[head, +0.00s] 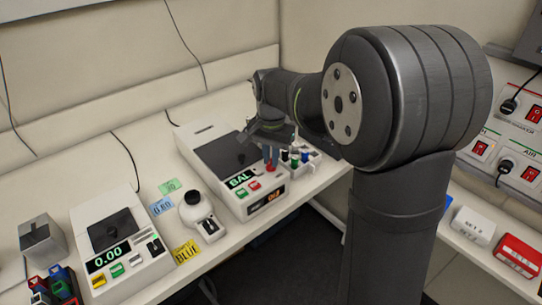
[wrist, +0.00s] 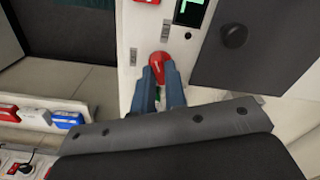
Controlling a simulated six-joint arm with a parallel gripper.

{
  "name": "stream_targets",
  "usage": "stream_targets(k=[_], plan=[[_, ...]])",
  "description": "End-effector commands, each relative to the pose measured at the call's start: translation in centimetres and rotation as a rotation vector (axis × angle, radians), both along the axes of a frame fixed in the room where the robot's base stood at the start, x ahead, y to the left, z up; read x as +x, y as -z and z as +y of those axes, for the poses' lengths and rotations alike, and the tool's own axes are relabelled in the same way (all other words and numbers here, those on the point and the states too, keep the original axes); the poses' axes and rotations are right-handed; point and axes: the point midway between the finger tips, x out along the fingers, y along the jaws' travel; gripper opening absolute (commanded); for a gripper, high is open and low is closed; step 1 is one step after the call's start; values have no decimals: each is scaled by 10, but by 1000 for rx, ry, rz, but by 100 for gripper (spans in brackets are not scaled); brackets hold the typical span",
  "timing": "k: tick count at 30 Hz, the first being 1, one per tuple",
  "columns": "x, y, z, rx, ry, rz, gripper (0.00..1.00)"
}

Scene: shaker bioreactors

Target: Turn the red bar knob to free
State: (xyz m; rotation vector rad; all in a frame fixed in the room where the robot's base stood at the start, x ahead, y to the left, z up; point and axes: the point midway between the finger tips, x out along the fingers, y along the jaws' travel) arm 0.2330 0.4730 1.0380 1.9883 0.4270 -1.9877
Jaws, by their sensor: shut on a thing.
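The red bar knob (wrist: 161,63) sits on the front panel of a white shaker unit, between the blue-grey fingertips of my gripper (wrist: 160,80) in the wrist view. My gripper is shut on the knob. In the head view my gripper (head: 271,157) reaches down to the front panel of the far unit (head: 207,149), beside its green display reading "BAL" (head: 241,179). The knob shows there as a small red spot (head: 270,169), partly hidden by the fingers. The knob's bar direction and any position marks cannot be made out.
A second white unit (head: 142,272) reading "0.00" stands at front left. Small coloured-capped vials (head: 295,157) stand just right of my gripper. Red switches (head: 480,149) are on the right wall.

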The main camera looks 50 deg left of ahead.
Motion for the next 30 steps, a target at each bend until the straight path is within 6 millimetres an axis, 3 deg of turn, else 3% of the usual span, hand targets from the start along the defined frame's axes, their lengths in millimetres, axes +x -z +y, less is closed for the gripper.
stream_targets(k=[15,30], plan=[[0,1,0,-2,360,1,0],[0,1,0,-2,440,2,0]])
